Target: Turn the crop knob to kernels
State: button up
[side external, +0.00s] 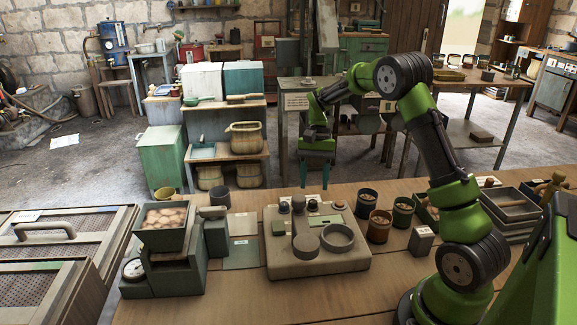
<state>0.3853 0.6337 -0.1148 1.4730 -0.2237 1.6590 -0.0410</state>
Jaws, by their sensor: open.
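A beige-grey machine block (285,265) sits on the wooden bench, with several small fittings along its back edge. These include a dark round knob (284,207) at the left and another small knob (312,205) near the middle. A round disc (306,246) and a ring-shaped cup (338,238) are on its top, with an upright post (299,215) behind the disc. I cannot tell which part is the crop knob, and no kernels marking is readable. My gripper (316,184) points down with its green fingers apart and empty, above and behind the block's back edge, touching nothing.
Left of the block stands a grey-green machine with a hopper (160,238) of round brown items and a dial (133,269). Right are several dark cups (380,225), a small grey box (421,241) and trays (510,205). The bench front (340,302) is clear.

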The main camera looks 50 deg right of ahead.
jog(key=v, duration=1.2)
jog(key=shift+r, duration=0.1)
jog(key=s+a+r+n+t+h, duration=0.2)
jog(key=s+a+n+t, duration=0.6)
jog(key=s+a, duration=1)
jog(key=a+r+t, duration=0.1)
jog(key=a, duration=0.3)
jog(key=shift+s+a, duration=0.15)
jog(key=shift+a, duration=0.1)
